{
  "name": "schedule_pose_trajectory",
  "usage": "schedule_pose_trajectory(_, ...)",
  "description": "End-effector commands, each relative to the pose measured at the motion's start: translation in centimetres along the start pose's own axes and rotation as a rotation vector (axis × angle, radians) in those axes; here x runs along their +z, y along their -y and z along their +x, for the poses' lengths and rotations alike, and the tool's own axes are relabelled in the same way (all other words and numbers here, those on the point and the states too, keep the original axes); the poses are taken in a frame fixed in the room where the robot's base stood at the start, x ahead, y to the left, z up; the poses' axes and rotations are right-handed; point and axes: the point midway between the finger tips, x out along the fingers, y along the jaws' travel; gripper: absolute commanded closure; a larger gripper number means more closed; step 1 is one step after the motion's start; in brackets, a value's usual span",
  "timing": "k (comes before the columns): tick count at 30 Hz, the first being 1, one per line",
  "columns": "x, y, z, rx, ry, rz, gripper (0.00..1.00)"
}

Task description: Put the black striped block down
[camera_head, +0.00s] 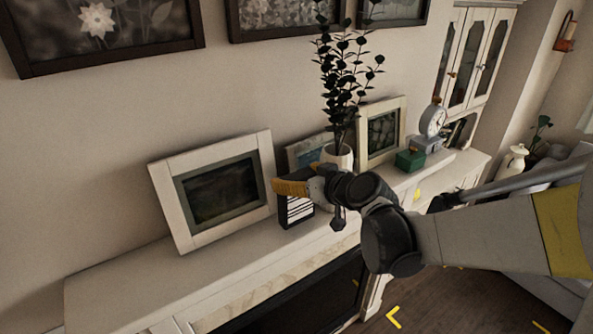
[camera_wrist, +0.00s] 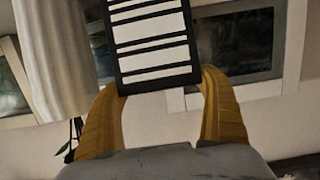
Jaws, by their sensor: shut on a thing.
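The black striped block (camera_head: 297,210) is a small dark box with white stripes on its face. It is at the mantel shelf (camera_head: 118,276), between the large white picture frame and the potted plant. My gripper (camera_head: 290,188) comes in from the right and is shut on the block from above. In the wrist view the striped block (camera_wrist: 150,42) sits between the two yellow fingers of my gripper (camera_wrist: 162,100). I cannot tell whether the block's underside touches the shelf.
A white picture frame (camera_head: 216,190) stands left of the block. A white vase (camera_head: 337,157) with a dark plant (camera_head: 345,75) stands close behind my gripper. A green box (camera_head: 410,160) and a clock (camera_head: 433,122) are farther right. The shelf's left end is bare.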

Motion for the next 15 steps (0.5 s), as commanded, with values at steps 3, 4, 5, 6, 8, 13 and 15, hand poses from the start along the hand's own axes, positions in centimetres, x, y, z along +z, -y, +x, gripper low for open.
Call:
schedule_pose_trajectory(3,1.6,-0.1,0.7,0.001,0.0,0.0,0.54)
schedule_pose_trajectory(4,1.9,-0.1,0.8,0.001,-0.001,0.0,0.54)
schedule_pose_trajectory(5,2.1,-0.1,0.8,0.001,-0.001,0.0,0.54)
schedule_pose_trajectory(6,2.3,-0.1,0.9,0.001,-0.001,0.0,0.54)
schedule_pose_trajectory(8,2.4,-0.1,0.9,0.001,0.0,0.0,0.54)
schedule_pose_trajectory(13,2.4,-0.1,0.9,0.0,0.0,0.0,0.54)
schedule_pose_trajectory(15,2.6,-0.1,1.0,0.0,0.0,0.0,0.54)
